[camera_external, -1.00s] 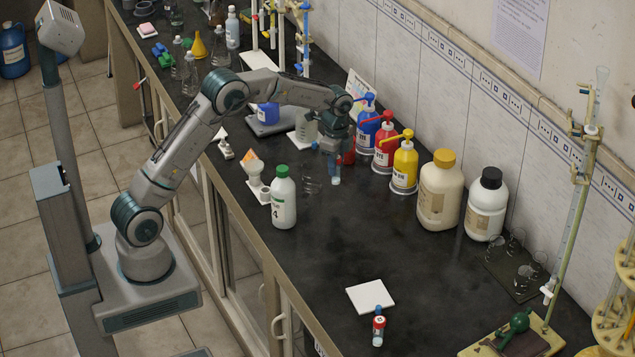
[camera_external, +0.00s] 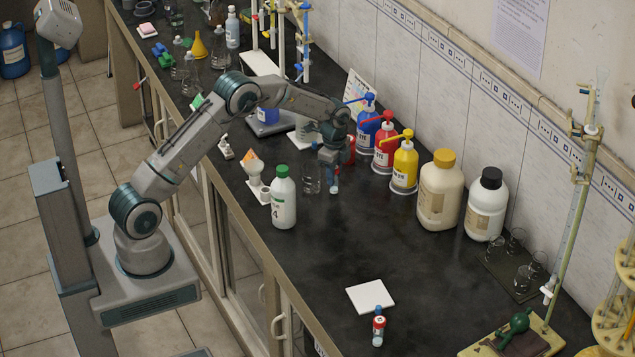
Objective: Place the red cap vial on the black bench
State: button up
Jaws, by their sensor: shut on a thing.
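My gripper (camera_external: 331,172) is over the middle of the black bench (camera_external: 300,275), pointing down and shut on a small vial (camera_external: 334,188). Only the vial's pale, bluish lower end shows, below the fingers. Its cap is hidden by the gripper, so I cannot tell its colour. The vial looks upright, with its bottom close to the bench top; I cannot tell whether it touches.
Small glass beakers (camera_external: 311,180) stand just left of my gripper, and a green-capped bottle (camera_external: 283,198) is left of those. Blue, red and yellow pump bottles (camera_external: 404,165) stand close on the right. A yellow-capped jug (camera_external: 439,192) is further right. The bench between them and the white tile is clear.

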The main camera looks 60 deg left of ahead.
jog(key=o, duration=1)
jog(key=shift+f, duration=0.1)
